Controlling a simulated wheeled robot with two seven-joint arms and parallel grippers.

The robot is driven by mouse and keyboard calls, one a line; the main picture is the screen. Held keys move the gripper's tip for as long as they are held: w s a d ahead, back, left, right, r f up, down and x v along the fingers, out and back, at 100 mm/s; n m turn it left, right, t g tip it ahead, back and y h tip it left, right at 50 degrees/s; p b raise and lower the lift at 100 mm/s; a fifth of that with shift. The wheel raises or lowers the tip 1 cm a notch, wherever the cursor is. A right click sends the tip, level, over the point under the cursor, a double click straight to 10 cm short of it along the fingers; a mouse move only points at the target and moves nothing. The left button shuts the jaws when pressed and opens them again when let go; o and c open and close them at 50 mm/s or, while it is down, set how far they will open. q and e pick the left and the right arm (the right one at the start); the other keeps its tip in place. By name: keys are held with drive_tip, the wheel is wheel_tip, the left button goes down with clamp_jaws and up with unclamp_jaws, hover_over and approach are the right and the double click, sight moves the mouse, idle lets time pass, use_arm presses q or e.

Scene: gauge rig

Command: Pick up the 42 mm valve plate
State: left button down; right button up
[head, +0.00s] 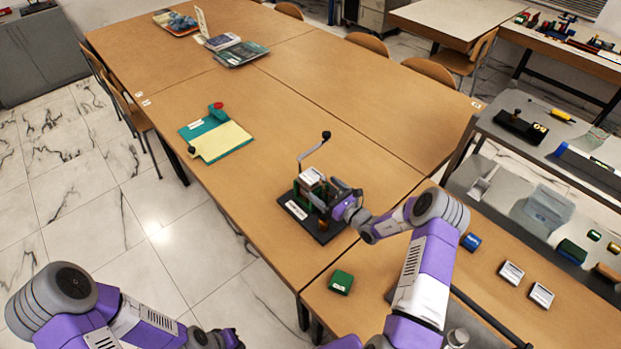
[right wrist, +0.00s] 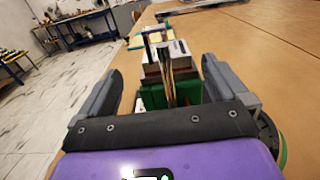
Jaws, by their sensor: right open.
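The gauge rig (head: 318,228) stands on the wooden table on a black base with a white label. It has green parts, a crank with a dark knob, and a pale-topped block (head: 311,177). My right gripper (head: 337,201) is open at the rig's right side. In the right wrist view its fingers (right wrist: 160,90) stand apart on either side of a green part (right wrist: 155,97) and the pale-topped block (right wrist: 172,50). Nothing is gripped visibly. I cannot read which piece is the 42 mm valve plate. My left gripper (head: 228,338) is at the bottom edge, mostly hidden.
A green block (head: 341,282) sits near the table's front edge. A blue piece (head: 471,241) and two pale-topped pieces (head: 511,273) (head: 541,295) lie to the right of my right arm. A green and yellow board (head: 220,139) lies behind the rig. The table between is clear.

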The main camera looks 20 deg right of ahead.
sight(317, 180)
drive_tip(key=x, duration=0.5)
drive_tip(key=shift+w+d, duration=0.25)
drive_tip(key=shift+w, duration=0.15)
drive_tip(key=c, duration=1.2)
